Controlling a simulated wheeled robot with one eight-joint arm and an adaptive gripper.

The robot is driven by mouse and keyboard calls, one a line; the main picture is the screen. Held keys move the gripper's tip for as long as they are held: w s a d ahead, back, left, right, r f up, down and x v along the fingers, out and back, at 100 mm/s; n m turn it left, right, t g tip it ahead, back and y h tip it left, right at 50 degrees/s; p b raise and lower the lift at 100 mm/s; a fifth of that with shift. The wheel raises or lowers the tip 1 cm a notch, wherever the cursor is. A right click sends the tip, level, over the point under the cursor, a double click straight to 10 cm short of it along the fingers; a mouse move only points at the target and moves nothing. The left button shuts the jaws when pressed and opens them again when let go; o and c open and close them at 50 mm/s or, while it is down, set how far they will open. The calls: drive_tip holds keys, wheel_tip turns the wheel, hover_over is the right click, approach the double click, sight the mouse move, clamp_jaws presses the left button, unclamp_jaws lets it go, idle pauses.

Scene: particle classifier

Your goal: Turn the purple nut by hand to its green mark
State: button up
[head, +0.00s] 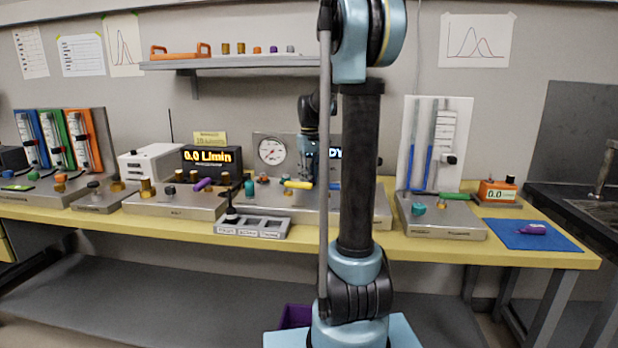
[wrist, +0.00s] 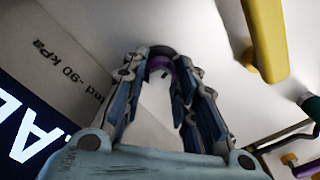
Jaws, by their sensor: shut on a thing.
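The purple nut (wrist: 158,64) shows in the wrist view as a curved purple band between my fingertips, against a pale panel. My gripper (wrist: 163,77) is closed around it, one finger on each side. The fingers cover most of the nut. I cannot make out its green mark. In the head view my gripper (head: 309,168) is small and partly behind my arm, in front of the panel beside the round gauge (head: 271,151). The nut cannot be made out there.
A yellow handle (wrist: 264,38) stands close to the right of my gripper; it shows in the head view (head: 298,185) too. A lit display (wrist: 25,125) is at the left of the wrist view. A grey labelled tray (head: 250,228) sits at the bench's front edge.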

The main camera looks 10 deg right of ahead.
drive_tip(key=m, duration=0.4)
drive_tip(key=shift+w+r+m, duration=0.1)
drive_tip(key=shift+m, duration=0.3)
drive_tip(key=m, duration=1)
drive_tip(key=shift+m, duration=0.4)
drive_tip(key=m, duration=0.4)
drive_tip(key=shift+m, duration=0.7)
idle(0.5)
drive_tip(key=o, duration=1.1)
wheel_tip(320, 180, up, 12)
drive_tip(key=shift+f, duration=0.1)
